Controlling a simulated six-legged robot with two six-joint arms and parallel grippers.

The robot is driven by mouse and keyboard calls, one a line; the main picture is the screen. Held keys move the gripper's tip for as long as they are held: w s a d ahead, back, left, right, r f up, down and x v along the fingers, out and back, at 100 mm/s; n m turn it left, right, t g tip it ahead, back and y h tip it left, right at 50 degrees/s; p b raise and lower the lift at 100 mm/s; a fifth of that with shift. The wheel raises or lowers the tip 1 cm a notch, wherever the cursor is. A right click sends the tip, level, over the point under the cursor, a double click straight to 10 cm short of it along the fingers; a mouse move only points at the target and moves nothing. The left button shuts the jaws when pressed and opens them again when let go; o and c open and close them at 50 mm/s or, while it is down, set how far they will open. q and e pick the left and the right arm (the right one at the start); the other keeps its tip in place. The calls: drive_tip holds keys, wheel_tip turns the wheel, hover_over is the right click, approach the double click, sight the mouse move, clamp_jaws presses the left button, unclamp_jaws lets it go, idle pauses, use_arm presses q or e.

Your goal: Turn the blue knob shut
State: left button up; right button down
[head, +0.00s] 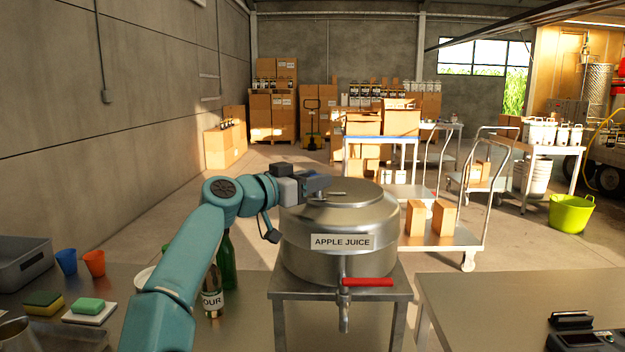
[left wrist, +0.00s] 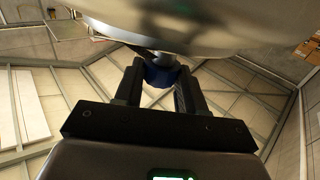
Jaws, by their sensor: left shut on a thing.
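The steel drum labelled apple juice (head: 380,220) stands on a small steel stand in the middle of the head view. My left gripper (head: 319,187) reaches over its lid from the left. In the left wrist view, the blue knob (left wrist: 160,76) sits between the two dark fingers of my left gripper (left wrist: 158,82), which is shut on it. The drum's metal curve (left wrist: 200,25) fills the top of that view. My right gripper is not in view.
A red-handled tap (head: 367,282) sticks out at the drum's front. Green bottles (head: 228,265) stand close to its left, beside my arm. A sponge (head: 88,306) and cups (head: 94,262) lie farther left. The right table (head: 480,300) is mostly clear.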

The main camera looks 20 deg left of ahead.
use_arm(q)
drive_tip(key=o, duration=1.1)
drive_tip(key=shift+c, duration=0.2)
drive_tip(key=shift+s+a+f, duration=0.1)
drive_tip(key=shift+s, duration=0.05)
drive_tip(key=b+v, duration=1)
drive_tip(key=v, duration=0.6)
drive_tip(key=shift+r, duration=0.2)
